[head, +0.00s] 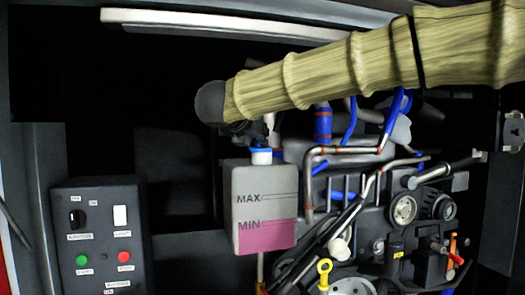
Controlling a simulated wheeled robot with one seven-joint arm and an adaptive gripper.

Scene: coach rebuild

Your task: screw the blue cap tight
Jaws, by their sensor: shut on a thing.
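The blue cap (261,150) sits on the white neck on top of the coolant tank (263,185). The tank is pale above and pink below, with MAX and MIN marks, and the pink reaches about the MIN mark. My gripper (259,140) is dark and hard to make out against the black behind it. It comes down from above and is shut on the blue cap. The fingers hide part of the cap. I cannot tell how tightly the cap sits on the neck.
My sleeved arm crosses the upper right. Right of the tank are copper pipes (309,180), blue hoses, pulleys (403,210) and a yellow dipstick ring (324,267). A switch box (100,235) stands at the lower left. A light bar (220,25) runs along the top. Dark space lies left of the tank.

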